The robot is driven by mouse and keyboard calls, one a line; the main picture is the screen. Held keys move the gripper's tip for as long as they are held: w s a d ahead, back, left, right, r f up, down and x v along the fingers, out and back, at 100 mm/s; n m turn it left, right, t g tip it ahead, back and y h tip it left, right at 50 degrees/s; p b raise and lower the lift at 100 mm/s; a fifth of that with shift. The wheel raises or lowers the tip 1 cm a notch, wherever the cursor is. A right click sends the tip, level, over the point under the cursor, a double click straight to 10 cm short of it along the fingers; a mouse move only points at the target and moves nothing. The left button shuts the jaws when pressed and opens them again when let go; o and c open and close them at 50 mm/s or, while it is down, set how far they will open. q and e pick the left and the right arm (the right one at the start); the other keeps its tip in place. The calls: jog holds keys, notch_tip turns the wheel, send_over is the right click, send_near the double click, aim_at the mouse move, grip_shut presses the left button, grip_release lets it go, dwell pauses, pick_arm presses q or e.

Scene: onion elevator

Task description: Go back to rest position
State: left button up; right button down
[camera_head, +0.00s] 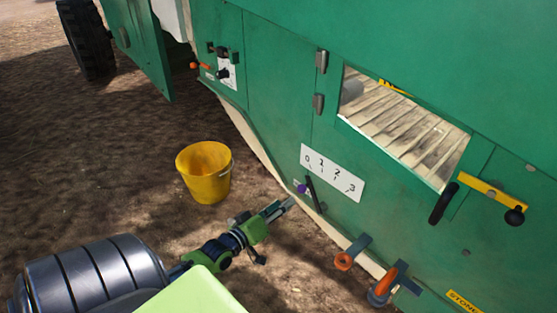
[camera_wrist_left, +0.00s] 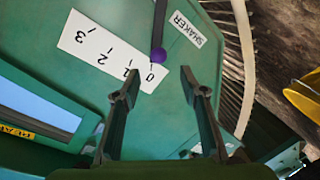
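My left gripper (camera_head: 288,204) reaches in from the lower left of the head view, its tips just short of the green machine panel (camera_head: 280,100). In the left wrist view the gripper (camera_wrist_left: 159,78) has its two fingers apart with nothing between them. Beyond them is a dark lever with a purple knob (camera_wrist_left: 158,54), near the 0 of a white number plate (camera_wrist_left: 105,52) and a SHAKER label (camera_wrist_left: 187,28). The purple knob (camera_head: 301,188) also shows in the head view, apart from the fingers as far as I can tell. My right gripper is not in view.
A yellow bucket (camera_head: 205,178) stands on the bare soil left of the machine. Orange-ended levers (camera_head: 344,261) stick out low on the panel. A window opening (camera_head: 400,125) shows a slatted conveyor. A black tyre (camera_head: 87,38) is at the upper left. Open ground lies at left.

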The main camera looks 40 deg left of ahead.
pick_arm(q)
jog(key=shift+s, duration=0.45)
jog(key=shift+d+r, duration=0.1)
